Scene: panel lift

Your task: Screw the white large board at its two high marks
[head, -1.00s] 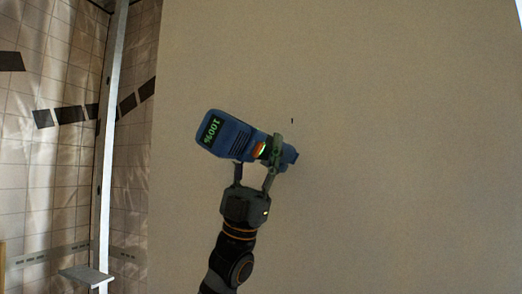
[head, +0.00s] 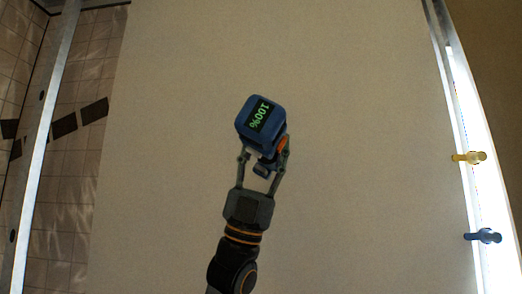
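The large board (head: 370,130) fills most of the head view as a plain, pale upright panel. A blue power screwdriver (head: 262,118) with a green "100%" display is in front of it, its back end toward me. My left gripper (head: 265,153), on the arm rising from the bottom left of centre, is shut on the screwdriver. The tool's tip is hidden behind its body, so I cannot tell whether it touches the board. No mark shows on the visible board surface. My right gripper is not in view.
A bright white strip (head: 480,200) runs along the board's right side, with a yellow peg-like item (head: 468,157) and a blue one (head: 483,236) on it. A metal post (head: 38,170) stands at left before a tiled wall (head: 65,200).

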